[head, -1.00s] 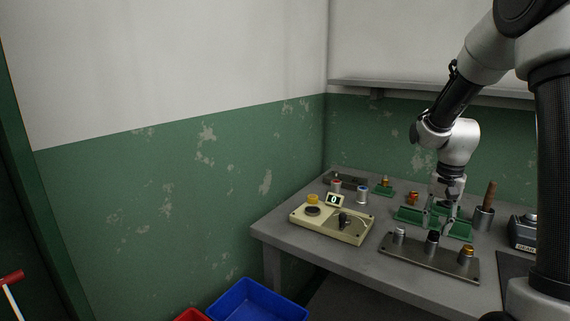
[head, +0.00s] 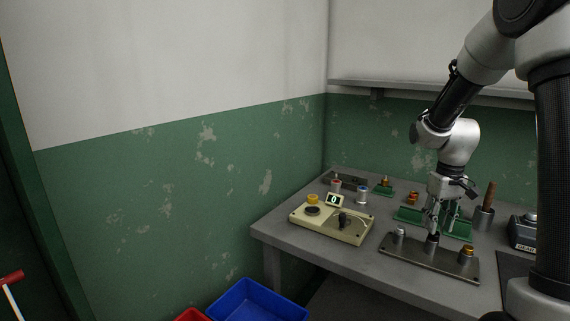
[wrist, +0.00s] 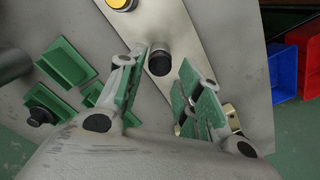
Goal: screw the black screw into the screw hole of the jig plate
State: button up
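The black screw (head: 432,239) stands upright on the middle post of a long steel plate (head: 398,254) at the table's front. In the wrist view its round black head (wrist: 160,63) lies between the fingertips and a little beyond them. My gripper (head: 436,225) points down just above it. In the wrist view my gripper (wrist: 161,80) is open, with green-padded fingers apart on either side of the head. I see no clear gap closed on it. I cannot tell which plate is the jig plate, and no empty screw hole is clear.
A silver-topped post (head: 399,235) and a gold-topped post (head: 466,252) flank the black one closely. A beige box with a display (head: 345,229) stands left. Green trays (head: 408,214) and a cup with a wooden handle (head: 484,218) stand behind. A blue bin (head: 262,302) is below.

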jog(key=shift+f, duration=0.15)
jog(key=shift+f, duration=1.35)
jog(key=c, duration=0.7)
jog(key=m, duration=0.5)
jog(key=shift+m, duration=0.5)
jog(key=m, duration=0.4)
